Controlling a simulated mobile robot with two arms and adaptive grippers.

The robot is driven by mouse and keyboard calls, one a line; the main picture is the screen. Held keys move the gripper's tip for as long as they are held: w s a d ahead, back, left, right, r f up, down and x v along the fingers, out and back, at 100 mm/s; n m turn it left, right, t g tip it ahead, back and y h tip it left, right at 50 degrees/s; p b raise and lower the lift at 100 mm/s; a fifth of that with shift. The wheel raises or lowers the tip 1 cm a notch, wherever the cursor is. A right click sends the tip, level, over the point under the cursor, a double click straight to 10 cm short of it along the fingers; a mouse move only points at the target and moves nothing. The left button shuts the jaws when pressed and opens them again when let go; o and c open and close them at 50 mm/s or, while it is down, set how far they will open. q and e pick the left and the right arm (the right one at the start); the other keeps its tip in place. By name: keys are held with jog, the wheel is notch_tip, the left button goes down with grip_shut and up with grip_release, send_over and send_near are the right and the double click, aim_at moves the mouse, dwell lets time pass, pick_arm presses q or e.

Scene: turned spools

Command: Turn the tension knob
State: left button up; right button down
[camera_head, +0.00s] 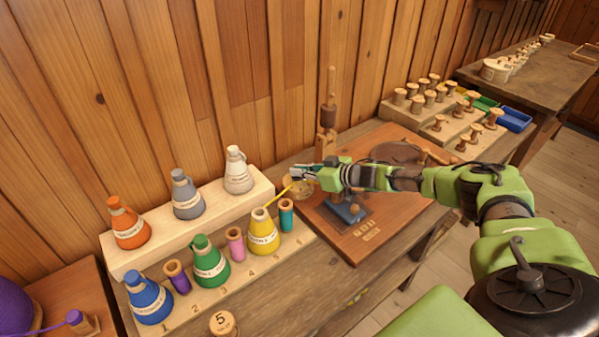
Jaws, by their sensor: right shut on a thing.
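My right gripper (304,174) reaches in from the right and is shut at a small round brass-coloured piece, which looks like the tension knob (299,192). The fingers partly hide the knob, so its turn angle cannot be read. A yellow thread runs from the yellow cone (263,233) up to the knob. The reddish wooden winder board (395,222) lies under my right forearm, with an upright spindle (330,100) behind the gripper and a blue block (346,212) in front. My left gripper is not in view.
A numbered rack (288,258) with coloured thread cones and small spools stands close left of the gripper. A paler raised shelf (262,187) behind it holds orange, grey and white cones. Wooden spools stand on a stepped rack (395,118) at the back right, near coloured trays (514,119).

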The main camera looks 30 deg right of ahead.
jog(key=shift+w+d+n+g+y+b, duration=0.1)
jog(key=shift+n+g+y+b, duration=0.4)
jog(key=shift+n+y, duration=0.45)
jog(key=c, duration=2.2)
grip_release()
jog(key=v, duration=1.2)
jog(key=shift+d, duration=0.1)
